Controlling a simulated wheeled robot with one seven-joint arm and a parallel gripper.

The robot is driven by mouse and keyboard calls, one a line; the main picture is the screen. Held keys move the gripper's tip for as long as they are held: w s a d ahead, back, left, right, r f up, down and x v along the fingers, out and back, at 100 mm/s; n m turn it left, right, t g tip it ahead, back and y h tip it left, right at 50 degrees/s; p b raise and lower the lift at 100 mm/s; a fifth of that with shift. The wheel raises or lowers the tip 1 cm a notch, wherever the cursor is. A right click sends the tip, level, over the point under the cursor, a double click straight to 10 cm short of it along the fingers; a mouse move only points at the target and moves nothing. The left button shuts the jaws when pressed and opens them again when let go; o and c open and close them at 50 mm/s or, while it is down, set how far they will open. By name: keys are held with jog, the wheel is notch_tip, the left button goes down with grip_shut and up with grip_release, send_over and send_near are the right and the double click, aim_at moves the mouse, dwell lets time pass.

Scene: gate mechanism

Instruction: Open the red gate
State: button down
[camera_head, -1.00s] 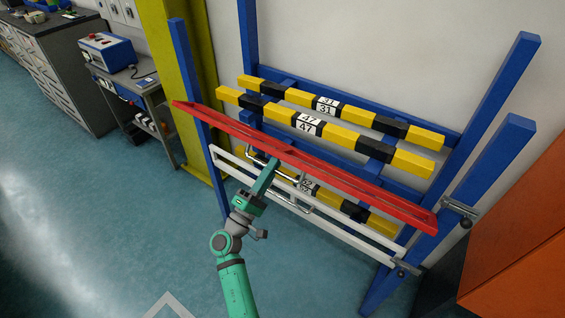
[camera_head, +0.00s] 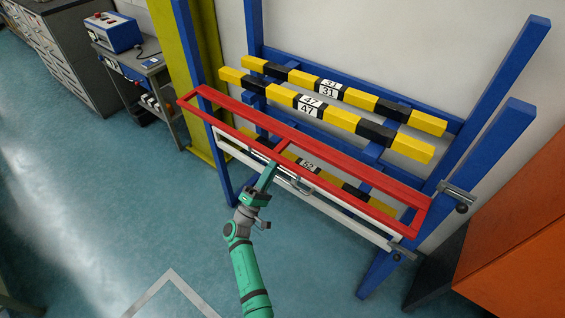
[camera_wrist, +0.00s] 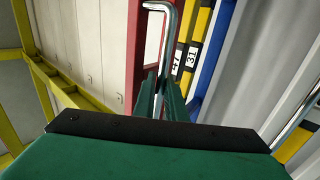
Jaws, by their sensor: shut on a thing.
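The red gate (camera_head: 330,154) is a long open frame across the blue stand, lying at a slant above a white gate (camera_head: 350,217). The red gate's frame now shows broad in the head view. A bent silver handle (camera_wrist: 172,28) joins a red bar (camera_wrist: 138,55) in the wrist view. My gripper (camera_head: 271,170) is at the middle of the gate's near side. In the wrist view my gripper's green fingers (camera_wrist: 163,88) are shut on the handle. The exact contact is partly hidden between the fingers.
Yellow-and-black numbered bars (camera_head: 308,103) sit behind the gate. The blue stand (camera_head: 501,150) has tall posts at both sides. An orange cabinet (camera_head: 520,235) stands close on the right. A yellow post (camera_head: 186,60) and trolley (camera_head: 150,85) are left. The floor in front is clear.

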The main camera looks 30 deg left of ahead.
jog(key=shift+w+f+t, duration=0.45)
jog(key=shift+f+t, duration=0.15)
jog(key=shift+f, duration=0.2)
jog(key=c, duration=1.8)
grip_release()
jog(key=shift+f, duration=0.1)
jog(key=v, duration=1)
jog(key=shift+s+f, duration=0.2)
jog(key=shift+f, duration=0.2)
jog(key=shift+d, duration=0.1)
